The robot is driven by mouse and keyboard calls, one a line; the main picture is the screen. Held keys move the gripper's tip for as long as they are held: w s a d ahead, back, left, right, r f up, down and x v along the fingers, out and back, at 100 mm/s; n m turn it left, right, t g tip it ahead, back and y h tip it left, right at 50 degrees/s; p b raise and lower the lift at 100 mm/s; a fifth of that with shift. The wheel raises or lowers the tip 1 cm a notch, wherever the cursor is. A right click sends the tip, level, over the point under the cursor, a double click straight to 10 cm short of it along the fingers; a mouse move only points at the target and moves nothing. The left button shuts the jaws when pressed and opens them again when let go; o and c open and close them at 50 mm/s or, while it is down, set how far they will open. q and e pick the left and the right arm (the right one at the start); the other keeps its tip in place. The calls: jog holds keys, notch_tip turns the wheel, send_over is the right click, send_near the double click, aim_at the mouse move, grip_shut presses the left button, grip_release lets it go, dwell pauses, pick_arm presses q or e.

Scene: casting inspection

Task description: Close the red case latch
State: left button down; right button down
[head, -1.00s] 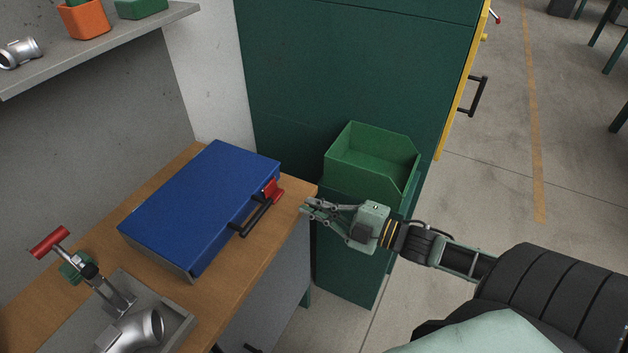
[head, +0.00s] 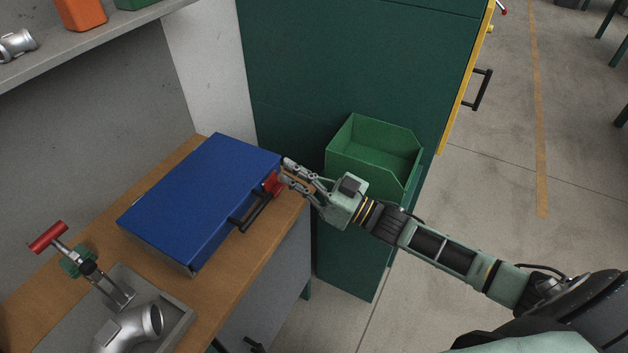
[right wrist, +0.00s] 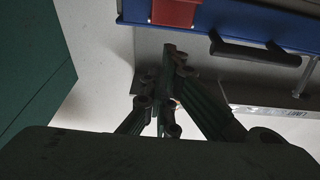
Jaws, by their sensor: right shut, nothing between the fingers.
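The blue case (head: 195,195) lies on the wooden bench top with its lid down. Its red latch (head: 271,184) is on the front side near the right corner, beside the black handle (head: 250,213). The latch also shows at the top of the right wrist view (right wrist: 173,12). My right gripper (head: 285,170) is shut and empty, with its fingertips right at the latch. In the right wrist view the fingertips (right wrist: 172,50) are just below the latch; I cannot tell whether they touch it. My left gripper is not in view.
A green open bin (head: 375,150) stands right of the bench, behind my right arm. A green cabinet (head: 350,60) rises behind it. A clamp with a red handle (head: 48,237) and a metal casting (head: 128,328) are at the front left. A shelf (head: 120,32) is above the bench.

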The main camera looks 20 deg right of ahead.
aim_at(274, 185)
jog(key=shift+w+a+f, duration=0.3)
jog(key=shift+w+f, duration=0.1)
jog(key=shift+f, duration=0.15)
jog(key=shift+w+a+f, duration=0.25)
jog(key=shift+w+f, duration=0.1)
jog(key=shift+f, duration=0.2)
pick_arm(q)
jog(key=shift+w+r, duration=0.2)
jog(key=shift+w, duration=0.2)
pick_arm(e)
jog(key=shift+s+f, duration=0.1)
jog(key=shift+f, duration=0.6)
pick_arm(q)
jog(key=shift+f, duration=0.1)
pick_arm(e)
jog(key=shift+d+f, duration=0.1)
